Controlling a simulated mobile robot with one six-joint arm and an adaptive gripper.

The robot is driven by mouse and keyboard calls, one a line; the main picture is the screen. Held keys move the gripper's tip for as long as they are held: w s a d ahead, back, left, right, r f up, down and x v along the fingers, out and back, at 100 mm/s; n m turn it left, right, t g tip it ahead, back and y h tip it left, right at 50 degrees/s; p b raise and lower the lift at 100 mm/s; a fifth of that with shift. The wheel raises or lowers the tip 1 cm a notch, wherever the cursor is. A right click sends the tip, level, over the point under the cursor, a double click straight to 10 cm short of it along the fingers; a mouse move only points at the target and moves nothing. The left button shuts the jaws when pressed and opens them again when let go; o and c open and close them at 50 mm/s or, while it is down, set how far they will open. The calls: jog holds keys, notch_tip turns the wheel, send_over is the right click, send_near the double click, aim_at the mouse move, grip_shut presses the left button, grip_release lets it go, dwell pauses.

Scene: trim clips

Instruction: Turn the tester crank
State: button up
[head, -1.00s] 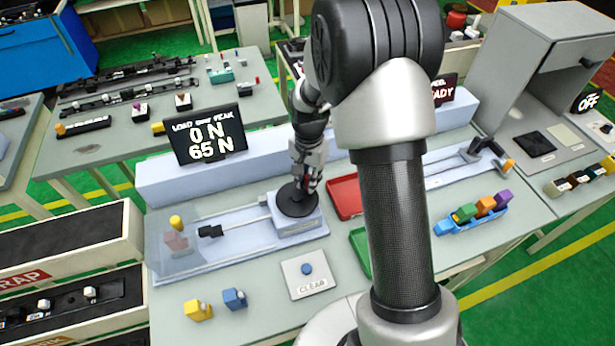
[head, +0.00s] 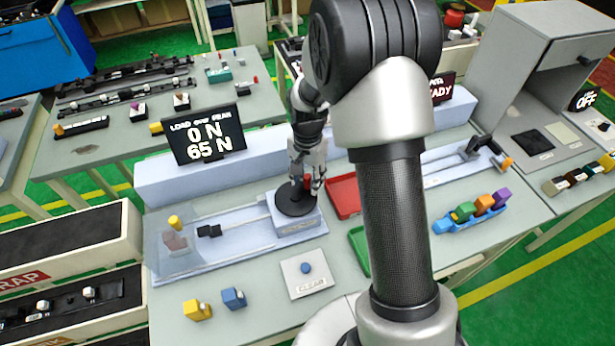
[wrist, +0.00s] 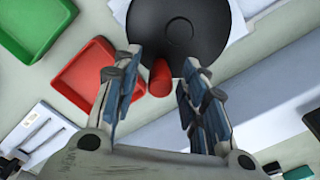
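The tester crank is a black disc (head: 296,199) on a pale blue-grey block (head: 298,222), with a red upright knob (wrist: 160,77) near the disc's edge. In the wrist view the disc (wrist: 180,28) is at the top centre. My gripper (wrist: 158,75) is open, with its fingers on either side of the red knob and a gap visible on both sides. In the head view my gripper (head: 307,180) points down over the far right part of the disc. The display (head: 207,136) reads load 0 N, peak 65 N.
A red tray (head: 346,197) and a green tray (head: 360,246) lie right of the tester. A blue button on a CLEAR plate (head: 306,274) is in front. A yellow clip (head: 197,309) and a blue clip (head: 234,298) stand front left.

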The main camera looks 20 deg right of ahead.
aim_at(308, 197)
jog(key=shift+r, duration=0.1)
notch_tip(308, 197, up, 12)
dwell(0.4)
dwell(0.4)
jog(key=s+a+r+n+t+b, duration=0.2)
jog(key=s+r+n+b, duration=0.15)
jog(key=s+r, duration=0.6)
jog(key=s+a+f+n+t+b, duration=0.1)
jog(key=s+n, duration=0.2)
jog(key=s, duration=0.5)
jog(key=s+a+f+n+t+b, duration=0.1)
jog(key=s+n, duration=0.2)
jog(key=s, duration=0.4)
jog(key=shift+s+f+t, duration=0.3)
jog(key=shift+s+f, duration=0.05)
jog(key=shift+s, duration=0.05)
